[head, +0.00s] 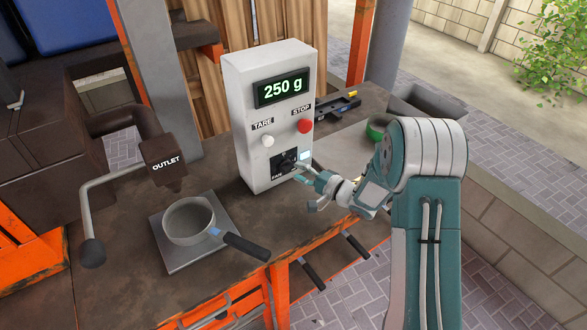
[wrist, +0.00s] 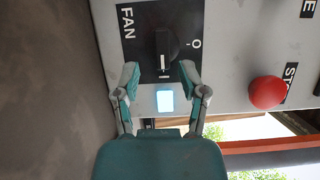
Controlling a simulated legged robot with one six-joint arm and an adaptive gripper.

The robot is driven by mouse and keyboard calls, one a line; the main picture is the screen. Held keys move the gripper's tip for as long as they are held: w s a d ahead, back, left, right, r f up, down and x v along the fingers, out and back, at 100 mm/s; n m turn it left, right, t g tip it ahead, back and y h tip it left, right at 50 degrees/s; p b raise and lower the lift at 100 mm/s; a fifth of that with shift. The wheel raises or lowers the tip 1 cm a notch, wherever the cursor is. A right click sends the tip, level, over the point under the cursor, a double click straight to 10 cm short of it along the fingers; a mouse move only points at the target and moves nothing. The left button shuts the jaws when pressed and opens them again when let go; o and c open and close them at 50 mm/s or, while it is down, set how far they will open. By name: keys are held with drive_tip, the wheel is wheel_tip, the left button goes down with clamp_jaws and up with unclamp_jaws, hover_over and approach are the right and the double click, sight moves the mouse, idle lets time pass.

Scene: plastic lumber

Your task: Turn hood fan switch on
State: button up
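The black fan knob (head: 289,158) sits low on the front of a grey control box (head: 245,125), on a black plate marked FAN. In the wrist view the knob (wrist: 164,46) has a white mark at its lower end, and an "O" mark stands to its right. My gripper (wrist: 160,73) is open there, with one fingertip on each side of the knob's lower end. I cannot tell whether either finger touches it. In the head view my gripper (head: 309,182) reaches the knob from the right. A pale lit square (wrist: 165,100) shows between the fingers.
The box also has a white TARE button (head: 267,141), a red STOP button (head: 304,126) and a display reading 250 g (head: 283,88). A pan (head: 188,222) stands on a metal plate (head: 180,258) under an outlet (head: 165,165), left of the box.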

drive_tip(key=v, duration=0.9)
drive_tip(key=shift+d+f, duration=0.1)
drive_tip(key=shift+d, duration=0.3)
drive_tip(key=shift+s, duration=0.1)
drive_tip(key=shift+w+r, duration=0.3)
drive_tip(key=shift+r, duration=0.05)
drive_tip(key=w+d+r+n+t+h, duration=0.2)
drive_tip(key=w+d+r+t+h, duration=0.1)
drive_tip(key=r+h, duration=0.4)
drive_tip(key=s+d+r+h, duration=0.6)
drive_tip(key=r+h, duration=0.1)
drive_tip(key=r, duration=0.2)
drive_tip(key=s+a+r+n+g, duration=0.1)
drive_tip(key=s+n+g, duration=0.1)
drive_tip(key=s, duration=1.1)
drive_tip(key=s+a+n+g+h, duration=0.1)
drive_tip(key=s+g, duration=0.4)
drive_tip(key=s, duration=0.8)
drive_tip(key=shift+a+r+n, duration=0.35)
drive_tip(key=shift+a+n, duration=0.35)
drive_tip(key=shift+n, duration=0.2)
